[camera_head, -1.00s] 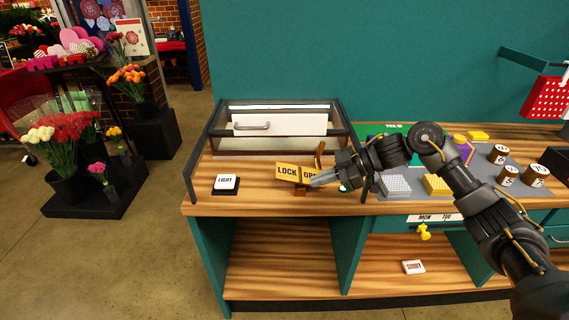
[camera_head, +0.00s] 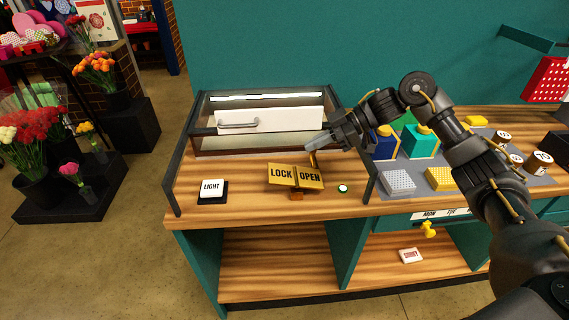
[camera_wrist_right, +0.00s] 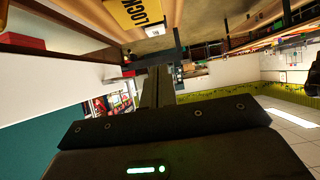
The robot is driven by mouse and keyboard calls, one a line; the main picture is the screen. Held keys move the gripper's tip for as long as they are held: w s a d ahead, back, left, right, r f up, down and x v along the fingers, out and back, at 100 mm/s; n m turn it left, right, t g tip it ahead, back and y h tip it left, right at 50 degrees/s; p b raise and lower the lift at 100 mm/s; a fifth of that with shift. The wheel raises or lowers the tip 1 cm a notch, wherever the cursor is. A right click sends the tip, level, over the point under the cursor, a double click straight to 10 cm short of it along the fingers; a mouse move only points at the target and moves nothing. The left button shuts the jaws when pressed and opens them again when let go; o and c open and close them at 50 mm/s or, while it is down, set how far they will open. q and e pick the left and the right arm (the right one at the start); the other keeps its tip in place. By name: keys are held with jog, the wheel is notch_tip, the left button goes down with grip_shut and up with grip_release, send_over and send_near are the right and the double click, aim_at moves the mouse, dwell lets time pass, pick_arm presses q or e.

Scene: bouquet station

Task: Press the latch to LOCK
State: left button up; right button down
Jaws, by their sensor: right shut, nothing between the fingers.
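The latch sign (camera_head: 295,177) is a yellow plate on a small wooden stand, with LOCK on its left half and OPEN on its right half. The latch lever (camera_head: 312,160) rises behind the OPEN half. My right gripper (camera_head: 318,142) is shut and empty, pointing left just above the lever's top. I cannot tell whether it touches the lever. In the right wrist view my shut fingers (camera_wrist_right: 157,86) point away, and the LOCK half of the sign (camera_wrist_right: 135,12) shows at the top edge. My left gripper is out of view.
A glass-fronted case with a white handled drawer (camera_head: 270,121) stands behind the sign. A LIGHT switch (camera_head: 212,190) sits to the left and a small round button (camera_head: 343,188) to the right. The front counter edge is clear.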

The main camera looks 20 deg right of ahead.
jog(key=p, duration=0.3)
send_over(273, 178)
jog(key=s+d, duration=0.1)
jog(key=d, duration=0.2)
notch_tip(273, 178, down, 4)
jog(key=shift+f, duration=0.15)
jog(key=f, duration=0.1)
jog(key=a+f+p, duration=0.1)
jog(key=f, duration=0.1)
jog(key=shift+w+a+f, duration=0.15)
jog(key=shift+w+a, duration=0.05)
jog(key=shift+w, duration=0.05)
jog(key=shift+f+p, duration=0.35)
jog(key=shift+f, duration=0.4)
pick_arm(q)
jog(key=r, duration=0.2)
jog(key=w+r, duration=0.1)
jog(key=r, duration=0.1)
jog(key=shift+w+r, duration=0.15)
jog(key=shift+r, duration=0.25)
pick_arm(e)
jog(key=shift+a, duration=0.1)
